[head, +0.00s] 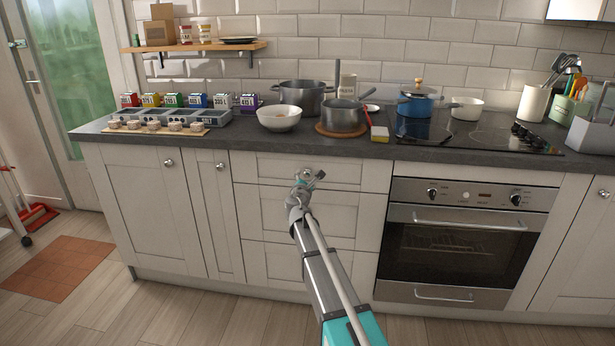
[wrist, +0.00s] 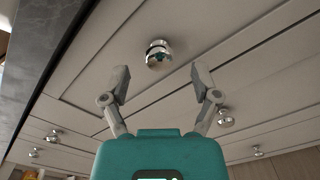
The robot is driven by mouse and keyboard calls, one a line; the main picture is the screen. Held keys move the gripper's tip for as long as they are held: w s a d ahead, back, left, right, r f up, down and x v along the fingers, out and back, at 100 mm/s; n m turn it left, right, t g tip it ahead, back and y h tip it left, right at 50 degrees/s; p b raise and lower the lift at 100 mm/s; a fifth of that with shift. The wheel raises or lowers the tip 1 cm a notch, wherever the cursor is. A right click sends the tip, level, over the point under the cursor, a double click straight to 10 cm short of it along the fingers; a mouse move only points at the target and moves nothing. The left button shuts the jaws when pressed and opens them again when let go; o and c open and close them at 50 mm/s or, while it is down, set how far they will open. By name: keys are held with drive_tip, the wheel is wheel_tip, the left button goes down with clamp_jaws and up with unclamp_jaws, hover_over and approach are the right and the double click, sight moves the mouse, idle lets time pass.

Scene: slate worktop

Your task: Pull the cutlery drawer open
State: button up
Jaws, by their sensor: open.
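The top drawer (head: 262,167) under the worktop, which I take to be the cutlery drawer, is shut, its front flush with the cabinet. Its round metal knob (wrist: 158,54) shows in the wrist view, just beyond and between my fingertips. My gripper (wrist: 159,75) is open, with one finger on each side of the knob's line and nothing between them. In the head view my gripper (head: 307,183) is in front of the top drawer and partly covers the knob area.
Lower drawers (head: 268,208) are shut. The oven (head: 450,245) stands to the right, and cupboard doors (head: 145,205) to the left. The dark worktop (head: 240,135) overhangs above and carries a bowl (head: 279,118) and pots. The floor (head: 200,315) in front is clear.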

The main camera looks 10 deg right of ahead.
drive_tip(key=shift+x, duration=1.35)
clamp_jaws()
